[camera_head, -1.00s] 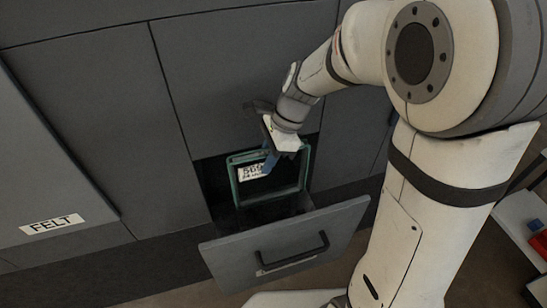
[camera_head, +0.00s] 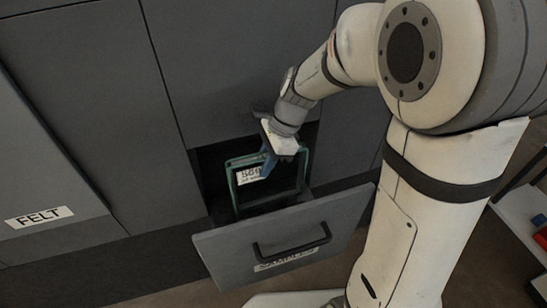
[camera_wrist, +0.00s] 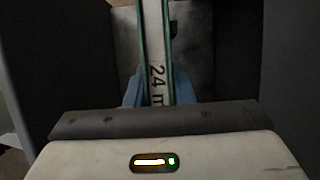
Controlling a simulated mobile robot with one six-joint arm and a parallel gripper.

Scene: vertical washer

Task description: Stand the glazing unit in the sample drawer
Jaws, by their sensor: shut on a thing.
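The glazing unit is a green-edged rectangular pane (camera_head: 236,198) with a white label, upright in the opening of the sample drawer (camera_head: 285,239). My gripper (camera_head: 270,160) is shut on its top edge, with blue fingers. In the wrist view the unit (camera_wrist: 155,40) runs as a narrow strip marked "24 m" between the blue fingers of my gripper (camera_wrist: 157,90). The drawer is pulled out, its front lettered "SAMPLES". The unit's lower edge is hidden behind the drawer front, so I cannot tell whether it touches the drawer floor.
Grey cabinet panels (camera_head: 90,100) surround the drawer. A panel at the left bears a "FELT" label (camera_head: 39,217). A white shelf (camera_head: 520,215) with red and blue items stands at the far right. The drawer handle (camera_head: 292,243) juts out in front.

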